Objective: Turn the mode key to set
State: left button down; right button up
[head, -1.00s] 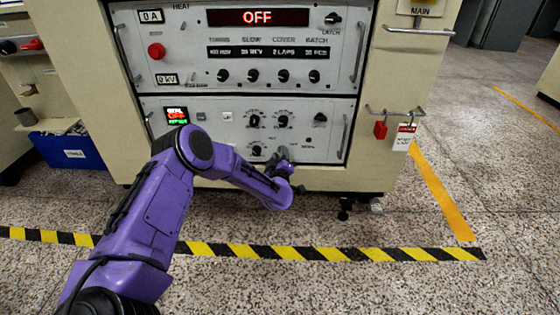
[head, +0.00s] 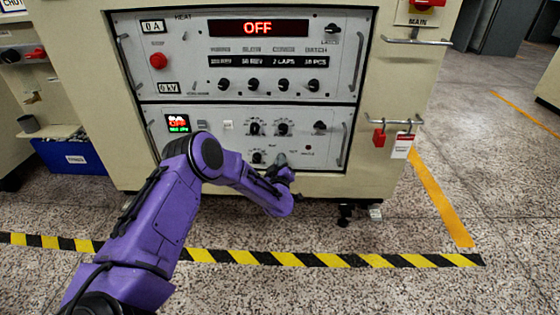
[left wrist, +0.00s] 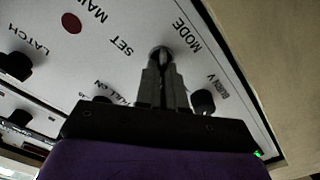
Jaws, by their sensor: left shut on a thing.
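The mode key (left wrist: 160,54) is a small metal piece in the panel, beside the printed word MODE in the left wrist view. My left gripper (left wrist: 163,70) is shut on it, with both fingers pointing straight at the panel. The word SET is printed to one side of the key, with a second, partly cut-off label beyond it. The fingers hide much of the key, so its exact angle is hard to read. In the head view my left gripper (head: 280,163) is at the lower part of the lower panel and covers the key. My right gripper is out of view.
The lower panel (head: 215,150) carries several black knobs and a small lit display (head: 177,123). In the left wrist view a black knob (left wrist: 203,102) stands close beside the fingers. A red lamp (left wrist: 71,22) is beyond the labels. A handle (head: 345,146) stands to the right.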

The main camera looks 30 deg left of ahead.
pick_arm(q)
jog(key=shift+w+d+m+p, duration=0.15)
jog(key=shift+m+p, duration=0.55)
jog(key=shift+m, duration=2.05)
jog(key=shift+d+m+p, duration=0.1)
jog(key=shift+m+p, duration=0.6)
jog(key=shift+m, duration=2)
jog(key=shift+w+d+m+p, duration=0.15)
jog(key=shift+m+p, duration=0.55)
jog(key=shift+m, duration=2.05)
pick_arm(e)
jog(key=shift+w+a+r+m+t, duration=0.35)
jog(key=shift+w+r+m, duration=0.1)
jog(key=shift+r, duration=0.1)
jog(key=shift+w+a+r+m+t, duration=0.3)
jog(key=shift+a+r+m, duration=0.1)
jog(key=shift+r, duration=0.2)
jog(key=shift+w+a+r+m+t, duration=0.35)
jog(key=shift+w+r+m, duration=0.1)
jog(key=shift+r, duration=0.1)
pick_arm(q)
jog(key=shift+s, duration=0.1)
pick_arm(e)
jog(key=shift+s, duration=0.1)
pick_arm(q)
jog(key=c, duration=1.2)
grip_release()
jog(key=shift+c, duration=0.2)
